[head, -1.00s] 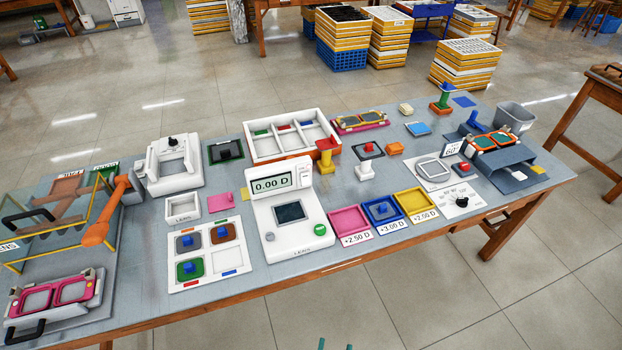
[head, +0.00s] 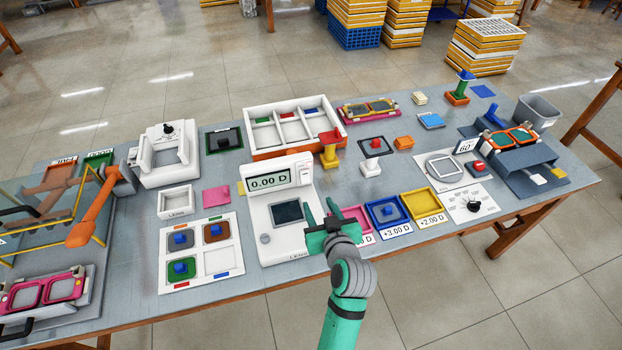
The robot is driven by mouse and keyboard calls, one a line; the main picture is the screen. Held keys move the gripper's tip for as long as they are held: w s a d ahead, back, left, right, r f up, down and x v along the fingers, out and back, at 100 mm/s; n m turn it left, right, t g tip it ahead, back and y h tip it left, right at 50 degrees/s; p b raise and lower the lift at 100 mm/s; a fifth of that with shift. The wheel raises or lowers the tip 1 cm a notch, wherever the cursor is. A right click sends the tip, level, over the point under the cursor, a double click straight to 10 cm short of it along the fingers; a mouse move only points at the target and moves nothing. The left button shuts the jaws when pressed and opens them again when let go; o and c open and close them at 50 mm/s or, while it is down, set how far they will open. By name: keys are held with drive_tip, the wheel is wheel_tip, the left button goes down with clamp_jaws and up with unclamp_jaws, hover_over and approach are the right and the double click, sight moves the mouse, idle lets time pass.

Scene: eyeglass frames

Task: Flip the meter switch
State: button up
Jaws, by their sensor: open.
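The meter is a white lens meter (head: 256,209) with a display (head: 269,181) reading 0.00 D and a dark square window (head: 288,212). A small white part with a red mark (head: 304,174) sits right of the display. It may be the switch, but it is too small to tell its position. A grey round knob (head: 265,239) sits at the lower left of the meter's face. My gripper (head: 321,212) is open and empty, over the meter's right side. Its fingers point away from me and cover the meter's lower right, where a green round button showed earlier.
Pink (head: 350,213), blue (head: 375,208) and yellow (head: 423,194) lens trays lie right of the meter; my gripper partly hides the pink one. A yellow post with a red top (head: 330,148) stands behind the meter. A white lens tray (head: 204,288) lies on the left.

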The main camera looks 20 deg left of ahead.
sight(306, 180)
drive_tip(key=x, duration=0.7)
drive_tip(key=r+x, duration=0.1)
drive_tip(key=x, duration=0.2)
drive_tip(key=shift+w+a+f, duration=0.1)
drive_tip(key=shift+w+a, duration=0.25)
drive_tip(key=shift+a, duration=0.2)
drive_tip(key=shift+w+a+f, duration=0.1)
drive_tip(key=shift+w+f, duration=0.05)
drive_tip(key=shift+w, duration=0.15)
